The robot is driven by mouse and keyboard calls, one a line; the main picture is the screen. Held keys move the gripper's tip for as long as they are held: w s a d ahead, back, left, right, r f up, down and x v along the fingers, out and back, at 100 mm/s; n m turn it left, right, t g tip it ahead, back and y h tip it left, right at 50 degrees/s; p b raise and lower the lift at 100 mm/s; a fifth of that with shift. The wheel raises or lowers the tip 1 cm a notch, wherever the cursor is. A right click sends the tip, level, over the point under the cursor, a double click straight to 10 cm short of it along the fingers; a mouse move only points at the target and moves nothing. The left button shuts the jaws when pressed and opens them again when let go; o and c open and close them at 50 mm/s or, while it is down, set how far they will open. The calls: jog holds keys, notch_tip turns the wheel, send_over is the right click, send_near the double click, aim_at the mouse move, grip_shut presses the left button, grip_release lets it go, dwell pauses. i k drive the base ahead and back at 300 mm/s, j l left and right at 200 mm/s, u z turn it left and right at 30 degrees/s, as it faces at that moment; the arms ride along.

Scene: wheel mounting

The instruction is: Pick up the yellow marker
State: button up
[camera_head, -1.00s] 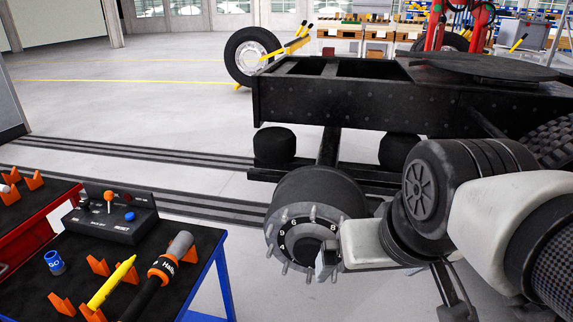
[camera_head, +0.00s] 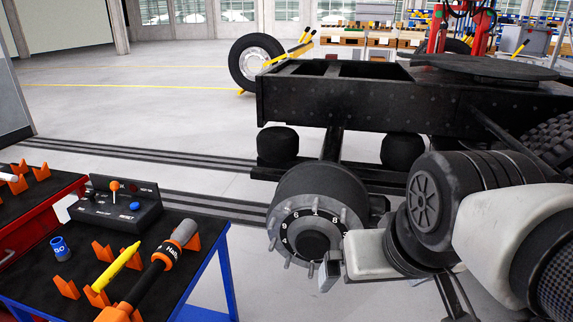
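The yellow marker (camera_head: 117,266) lies tilted across orange holders (camera_head: 98,296) on the dark top of the blue-legged table (camera_head: 195,262), at the lower left. A black and orange tool with a grey end (camera_head: 165,262) lies just to its right. My gripper (camera_head: 327,273) is at the end of my arm, which comes in from the right. It is in front of the wheel hub, well to the right of the marker and apart from it. Its fingers are small and partly hidden, so I cannot tell whether they are open or shut.
A numbered wheel hub (camera_head: 312,225) with studs sits under the black truck frame (camera_head: 400,105). Clear floor shows between table and hub.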

aim_at(110, 274)
jog(key=u, duration=1.6)
jog(key=k, duration=0.35)
jog(key=k+z, duration=0.1)
jog(key=z, duration=0.25)
jog(key=k+z, duration=0.1)
jog(key=z, duration=0.25)
jog(key=k+l+z, duration=0.1)
jog(key=z, duration=0.25)
jog(key=i+j+z, duration=0.1)
jog(key=j+z, duration=0.55)
jog(key=j, duration=0.8)
jog(key=i+j, duration=0.15)
jog(key=j, duration=1.45)
